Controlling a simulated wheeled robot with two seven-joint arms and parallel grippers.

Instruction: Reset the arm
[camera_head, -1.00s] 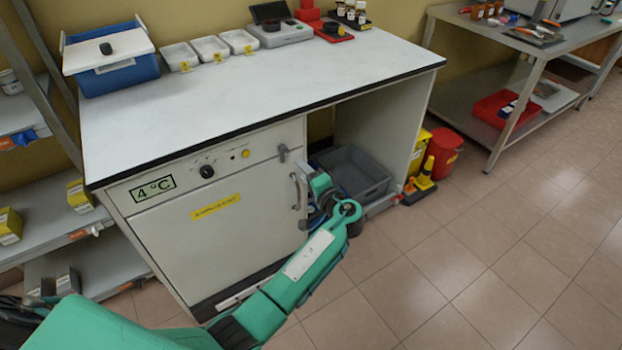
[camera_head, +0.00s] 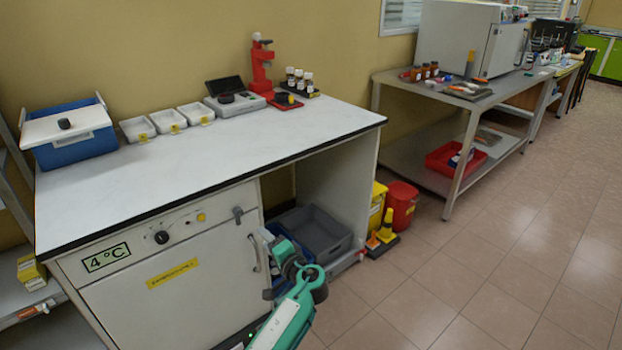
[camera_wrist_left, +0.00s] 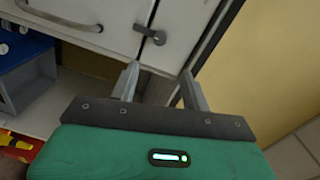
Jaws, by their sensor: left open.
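My left arm (camera_head: 291,312) comes up from the bottom of the head view, with its wrist in front of the right side of the 4°C cabinet door (camera_head: 190,301). The left gripper is small and partly hidden there, close to the door handle (camera_head: 255,252). In the left wrist view, the left gripper (camera_wrist_left: 159,84) is open, with nothing between its fingers. The door handle (camera_wrist_left: 60,19) and a dark latch (camera_wrist_left: 150,34) show beyond the fingers, apart from them. The door looks shut. My right gripper is not in view.
The white worktop (camera_head: 210,160) carries a blue box (camera_head: 75,150), white trays, a scale (camera_head: 235,97) and small bottles. A grey crate (camera_head: 312,232) sits under it. A yellow bin, a red bin (camera_head: 402,204) and a cone stand beside it. The tiled floor (camera_head: 480,265) at right is clear.

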